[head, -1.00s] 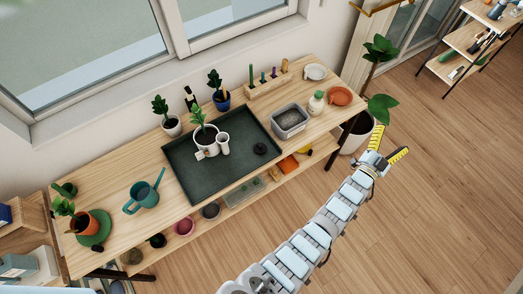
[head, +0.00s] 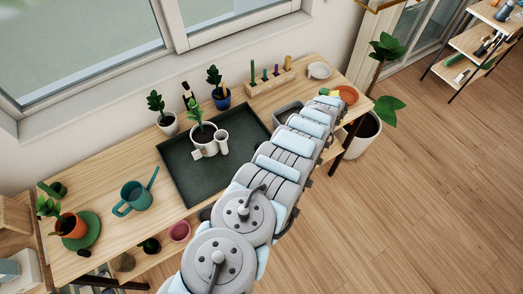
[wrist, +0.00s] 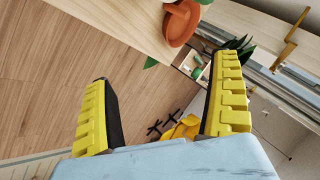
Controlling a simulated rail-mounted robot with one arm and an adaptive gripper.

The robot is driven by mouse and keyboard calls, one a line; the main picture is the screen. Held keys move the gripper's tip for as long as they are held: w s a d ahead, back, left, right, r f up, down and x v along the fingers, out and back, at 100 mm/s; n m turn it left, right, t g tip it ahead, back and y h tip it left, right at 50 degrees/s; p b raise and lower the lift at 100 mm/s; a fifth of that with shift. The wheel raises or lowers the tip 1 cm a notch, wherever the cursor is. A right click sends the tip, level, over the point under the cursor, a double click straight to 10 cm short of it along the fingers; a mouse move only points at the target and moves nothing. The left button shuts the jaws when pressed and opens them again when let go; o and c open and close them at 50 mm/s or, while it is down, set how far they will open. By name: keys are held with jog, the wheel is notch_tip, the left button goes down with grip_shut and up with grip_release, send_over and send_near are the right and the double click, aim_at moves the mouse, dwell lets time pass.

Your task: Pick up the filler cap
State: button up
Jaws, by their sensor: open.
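I cannot make out a filler cap for certain in either current view. A small dark round piece lay on the right part of the dark green tray (head: 190,178) in the earlier head view; my arm now covers that spot.
A terracotta saucer (wrist: 182,24) lies at the bench edge in the wrist view, beyond the fingers. The grey bin (head: 285,111) is partly behind my arm. A teal watering can (head: 134,197) stands at left. A tall potted plant (head: 362,135) stands at the bench's right end. Floor at right is clear.

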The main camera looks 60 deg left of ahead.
jog(key=s+a+m+g+h+b, duration=0.1)
jog(key=s+a+g+h+b, duration=0.25)
jog(key=s, duration=0.85)
notch_tip(320, 180, up, 2)
jog(key=r+m+g+h+b, duration=0.1)
jog(key=g+b, duration=0.1)
jog(key=g, duration=0.2)
send_over(261, 144)
notch_tip(261, 144, down, 10)
jog(key=shift+w+d+r, duration=0.1)
jog(key=shift+w, duration=0.05)
jog(key=shift+f, duration=1)
jog(key=shift+f+b, duration=0.55)
jog(key=shift+f, duration=2.1)
jog(key=c, duration=1.1)
jog(key=shift+c, duration=0.5)
jog(key=shift+r, duration=0.1)
